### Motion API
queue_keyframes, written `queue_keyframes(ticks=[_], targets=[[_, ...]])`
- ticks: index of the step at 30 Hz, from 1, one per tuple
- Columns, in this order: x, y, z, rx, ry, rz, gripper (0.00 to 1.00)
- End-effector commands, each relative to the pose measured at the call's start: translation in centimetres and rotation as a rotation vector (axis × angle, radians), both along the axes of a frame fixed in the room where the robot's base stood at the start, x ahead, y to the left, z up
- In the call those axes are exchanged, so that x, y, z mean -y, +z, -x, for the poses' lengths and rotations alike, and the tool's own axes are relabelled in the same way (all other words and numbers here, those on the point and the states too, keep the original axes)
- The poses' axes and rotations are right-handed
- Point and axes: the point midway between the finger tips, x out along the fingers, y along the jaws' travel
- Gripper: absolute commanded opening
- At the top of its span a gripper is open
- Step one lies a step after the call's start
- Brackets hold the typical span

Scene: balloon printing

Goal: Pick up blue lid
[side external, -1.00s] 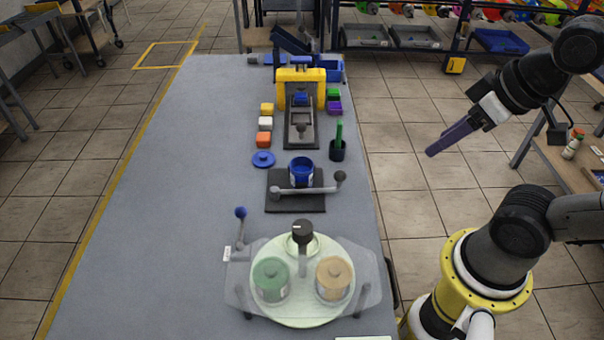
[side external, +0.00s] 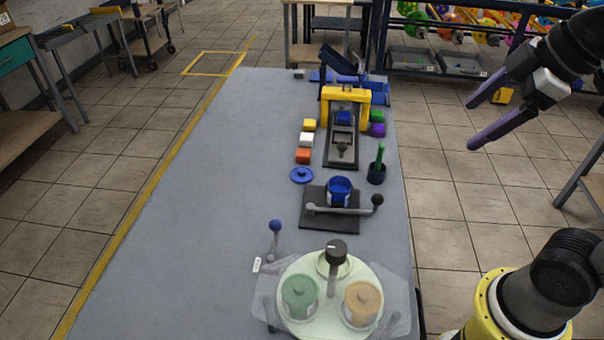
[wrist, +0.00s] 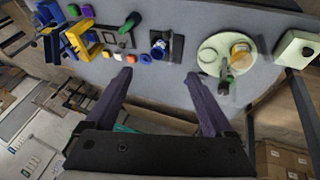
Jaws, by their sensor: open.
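The blue lid (side external: 302,175) lies flat on the grey table, left of the blue cup (side external: 340,190) that stands on a dark plate with a lever clamp. The lid has a small knob on top. In the wrist view the lid (wrist: 145,58) shows as a small blue spot beyond and between my fingers. My gripper (side external: 472,124) is open and empty, in the air off the right side of the table, well away from the lid. In the wrist view my gripper (wrist: 159,82) shows two purple fingers spread wide.
Yellow, white and orange blocks (side external: 305,140) stand in a row behind the lid. A yellow-framed press (side external: 348,95) stands further back. A green-handled tool in a dark cup (side external: 377,168) is to the right. A round turntable (side external: 335,318) with two lidded jars is in front. The table's left side is clear.

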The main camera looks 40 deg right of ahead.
Motion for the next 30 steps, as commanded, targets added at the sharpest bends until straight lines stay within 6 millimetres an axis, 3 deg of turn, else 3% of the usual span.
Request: queue_keyframes(ticks=[3,7,14,17,23,27,30], targets=[[-0.4,2.5,-4.1,-0.024,0.183,0.078,0.87],[-0.9,4.1,-9.0,-0.056,0.38,0.153,0.87],[-1.9,3.9,-18.1,-0.116,0.68,0.239,0.87],[-2.4,2.6,-21.9,-0.142,0.789,0.259,0.87],[-3.3,-2.3,-29.0,-0.203,0.96,0.266,0.87],[-4.0,-7.3,-32.9,-0.257,1.021,0.242,0.87],[-4.3,-11.1,-34.7,-0.297,1.029,0.219,0.87]])
